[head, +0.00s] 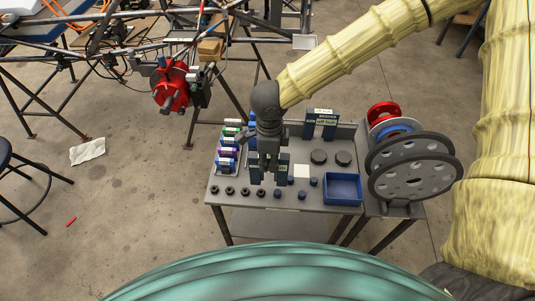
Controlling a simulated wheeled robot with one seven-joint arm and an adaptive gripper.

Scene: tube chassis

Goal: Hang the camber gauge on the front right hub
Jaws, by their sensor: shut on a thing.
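My gripper (268,168) is above the grey work table, pointing down, and is shut on a dark blue piece, which looks like a camber gauge (255,170). Parts of the piece show on both sides of the fingers; its middle is hidden behind them. I cannot tell if it clears the table top. A similar dark two-legged piece with a white label (322,122) stands at the back of the table. A red hub (172,88) is on the tube chassis (110,45) at the upper left, well away from my gripper. I see no marking that tells which corner it is.
The grey table (232,198) holds small labelled boxes (228,150), dark round parts, a blue tray (343,188) and a white square. Large discs on a stand (415,165) are at its right. A stool (8,165) is at far left. The floor between is mostly open.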

